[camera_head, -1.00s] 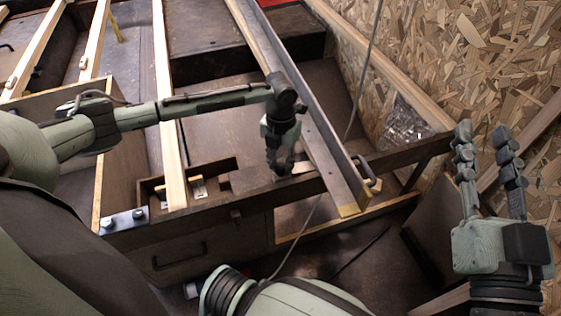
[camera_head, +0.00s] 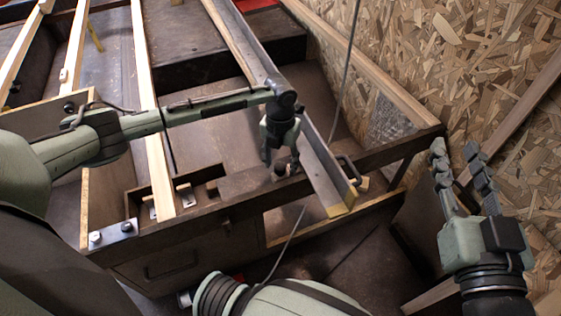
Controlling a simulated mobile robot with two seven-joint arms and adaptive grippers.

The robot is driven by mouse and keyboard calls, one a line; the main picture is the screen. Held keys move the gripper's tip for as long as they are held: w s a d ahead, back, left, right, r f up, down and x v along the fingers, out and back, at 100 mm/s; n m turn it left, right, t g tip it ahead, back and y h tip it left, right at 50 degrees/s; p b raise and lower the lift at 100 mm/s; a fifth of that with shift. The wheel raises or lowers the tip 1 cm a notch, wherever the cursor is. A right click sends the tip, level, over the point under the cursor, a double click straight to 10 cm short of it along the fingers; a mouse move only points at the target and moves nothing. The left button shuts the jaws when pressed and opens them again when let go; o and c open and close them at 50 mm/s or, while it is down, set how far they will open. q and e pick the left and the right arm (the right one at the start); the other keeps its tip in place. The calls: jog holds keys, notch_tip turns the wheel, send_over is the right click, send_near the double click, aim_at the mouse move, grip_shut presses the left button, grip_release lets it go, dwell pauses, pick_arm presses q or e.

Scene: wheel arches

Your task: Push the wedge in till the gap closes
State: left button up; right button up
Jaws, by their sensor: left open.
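My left gripper (camera_head: 280,162) points down over the dark cross rail (camera_head: 237,202), just left of the long metal-faced beam (camera_head: 322,173). Its two fingers are apart, with a small dark knob-like piece (camera_head: 281,171) between or behind them; I cannot tell whether they touch it. A dark wooden block (camera_head: 240,183) lies along the rail left of the fingers. It may be the wedge, but I cannot tell for sure, and no gap shows clearly. My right gripper (camera_head: 456,152) is open and empty, fingers up, at the right.
Pale wooden battens (camera_head: 152,130) run away at the left. A metal bracket with bolts (camera_head: 113,232) sits at the rail's left end. A chipboard wall (camera_head: 480,60) stands at the right. A cable (camera_head: 343,75) hangs beside the beam.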

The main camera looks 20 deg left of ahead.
pick_arm(q)
notch_tip(320, 180, up, 12)
dwell(0.5)
dwell(0.4)
